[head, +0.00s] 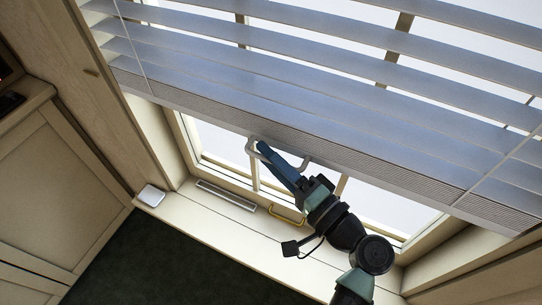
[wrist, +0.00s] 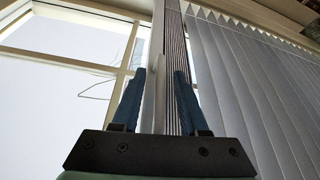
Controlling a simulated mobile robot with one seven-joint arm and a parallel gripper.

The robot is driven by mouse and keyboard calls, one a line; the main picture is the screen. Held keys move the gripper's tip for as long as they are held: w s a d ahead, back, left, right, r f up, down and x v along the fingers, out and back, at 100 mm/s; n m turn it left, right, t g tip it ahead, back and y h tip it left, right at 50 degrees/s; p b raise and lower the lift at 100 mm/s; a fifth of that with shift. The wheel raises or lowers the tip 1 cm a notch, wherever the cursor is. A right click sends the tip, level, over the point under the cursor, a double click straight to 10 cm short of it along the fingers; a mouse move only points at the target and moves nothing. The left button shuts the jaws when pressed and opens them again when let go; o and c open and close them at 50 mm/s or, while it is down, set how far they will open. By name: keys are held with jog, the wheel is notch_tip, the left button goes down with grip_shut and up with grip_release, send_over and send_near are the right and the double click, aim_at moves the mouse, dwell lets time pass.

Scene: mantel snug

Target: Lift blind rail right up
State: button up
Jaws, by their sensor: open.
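The white blind's bottom rail (head: 325,158) runs slanted across the window in the head view, with stacked slats just above it. A pale loop handle (head: 305,163) sits at the rail's lower edge near its middle. My gripper (head: 263,148), with blue fingers, reaches up to this handle. In the wrist view the open fingers (wrist: 161,75) stand on either side of the rail's edge and stacked slats (wrist: 174,50). A pale strip, perhaps the handle, shows between them. I cannot tell whether either finger touches it.
The window frame (head: 184,140) and sill (head: 185,213) lie behind and below my arm. A yellow handle (head: 287,214), a pale vent strip (head: 226,195) and a white square box (head: 151,195) are along the sill. Cabinets (head: 40,195) stand at left.

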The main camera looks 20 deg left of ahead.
grip_shut()
dwell(1.3)
